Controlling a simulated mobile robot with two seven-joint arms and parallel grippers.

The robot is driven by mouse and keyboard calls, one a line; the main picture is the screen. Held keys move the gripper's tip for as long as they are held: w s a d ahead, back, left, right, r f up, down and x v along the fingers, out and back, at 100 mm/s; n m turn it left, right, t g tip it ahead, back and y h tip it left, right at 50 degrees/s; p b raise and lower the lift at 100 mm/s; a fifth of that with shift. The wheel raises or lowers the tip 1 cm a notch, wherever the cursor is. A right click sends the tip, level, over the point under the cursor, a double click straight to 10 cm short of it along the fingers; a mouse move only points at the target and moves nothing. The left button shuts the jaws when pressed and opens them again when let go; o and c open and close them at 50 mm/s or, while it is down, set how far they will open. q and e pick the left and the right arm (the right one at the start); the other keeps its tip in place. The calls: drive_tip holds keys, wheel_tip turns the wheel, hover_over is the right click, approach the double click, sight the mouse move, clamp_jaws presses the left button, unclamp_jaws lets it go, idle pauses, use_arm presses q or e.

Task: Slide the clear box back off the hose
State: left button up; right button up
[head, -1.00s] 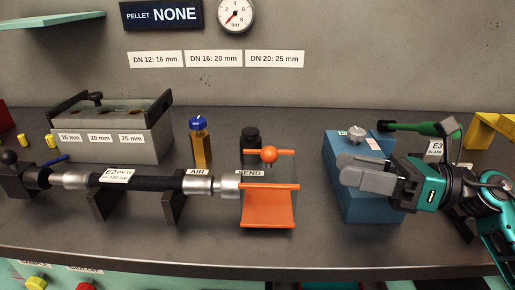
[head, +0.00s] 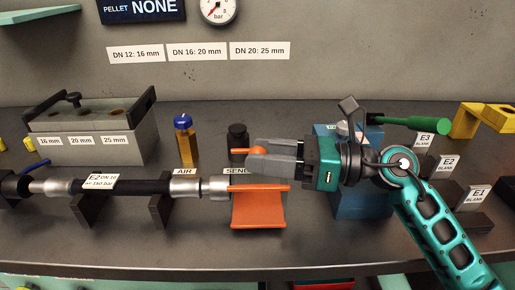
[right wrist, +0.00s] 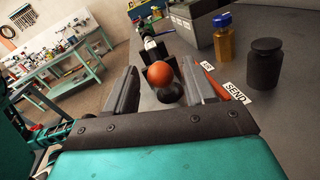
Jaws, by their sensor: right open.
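The clear box with orange edges (head: 258,210) stands over the right end of the hose (head: 140,186), by the SEND label. The black hose lies level in dark supports with silver end fittings. The box's orange ball knob shows between my fingers in the right wrist view (right wrist: 160,74); in the head view my fingers mostly hide it. My right gripper (head: 248,155) is open and level, its fingers pointing left at the knob. I cannot tell whether a finger touches it. My left gripper is not in view.
A blue block (head: 360,200) stands behind my right arm. An amber bottle with a blue cap (head: 185,142) and a black weight (head: 238,138) stand behind the hose. A grey block with holes (head: 95,138) is at left. The bench front is clear.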

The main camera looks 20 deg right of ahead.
drive_tip(key=shift+x, duration=0.85)
clamp_jaws()
